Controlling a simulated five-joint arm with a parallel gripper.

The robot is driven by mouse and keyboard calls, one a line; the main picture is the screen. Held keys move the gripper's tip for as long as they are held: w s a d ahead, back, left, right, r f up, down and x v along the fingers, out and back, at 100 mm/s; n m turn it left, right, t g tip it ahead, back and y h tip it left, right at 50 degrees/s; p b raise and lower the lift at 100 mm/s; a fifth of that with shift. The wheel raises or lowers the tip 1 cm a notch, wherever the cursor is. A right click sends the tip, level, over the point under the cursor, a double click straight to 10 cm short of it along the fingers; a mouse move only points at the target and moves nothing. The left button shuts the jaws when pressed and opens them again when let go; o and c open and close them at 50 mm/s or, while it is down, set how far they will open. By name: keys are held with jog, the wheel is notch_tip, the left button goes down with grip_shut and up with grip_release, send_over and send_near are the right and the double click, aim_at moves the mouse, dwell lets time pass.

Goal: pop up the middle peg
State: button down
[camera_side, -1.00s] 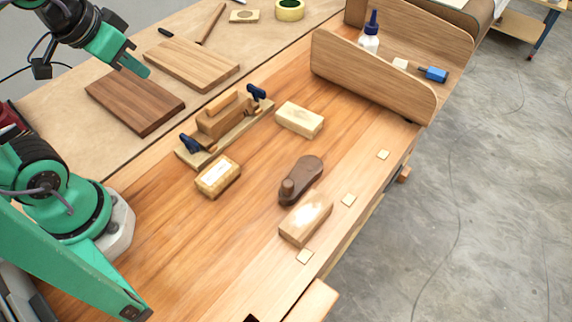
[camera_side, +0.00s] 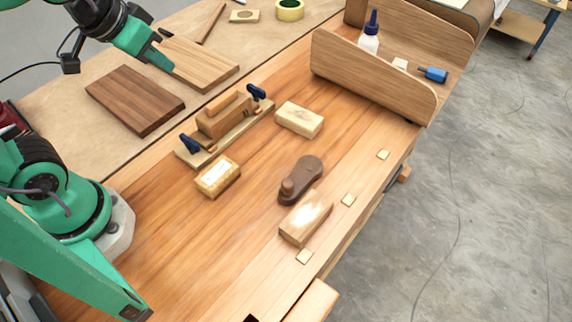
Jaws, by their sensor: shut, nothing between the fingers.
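Three small pale square pegs sit in a row along the bench's right edge. The middle peg (camera_side: 348,200) lies between the far peg (camera_side: 383,155) and the near peg (camera_side: 304,257). All three look about level with the bench top, and I cannot tell exactly how far they stand out. My gripper (camera_side: 167,65) is shut and empty at the upper left. It is above the light board, well away from the pegs.
A pale wooden block (camera_side: 306,218) and a dark brown plane-like tool (camera_side: 300,180) lie left of the middle peg. A clamped wooden form (camera_side: 224,120), two more blocks (camera_side: 218,177) (camera_side: 300,119) and a wooden rack (camera_side: 372,80) stand farther off. Bare bench lies around the far peg.

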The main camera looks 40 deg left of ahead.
jog(key=w+d+f+h, duration=0.1)
jog(key=w+d, duration=0.5)
jog(key=w, duration=0.1)
jog(key=h, duration=0.5)
send_over(343, 200)
notch_tip(343, 200, down, 13)
jog(key=shift+f+t, duration=0.2)
jog(key=shift+t, duration=0.2)
jog(key=shift+f, duration=0.15)
jog(key=shift+f, duration=4.25)
jog(key=shift+d+f, duration=0.1)
jog(key=shift+f, duration=0.5)
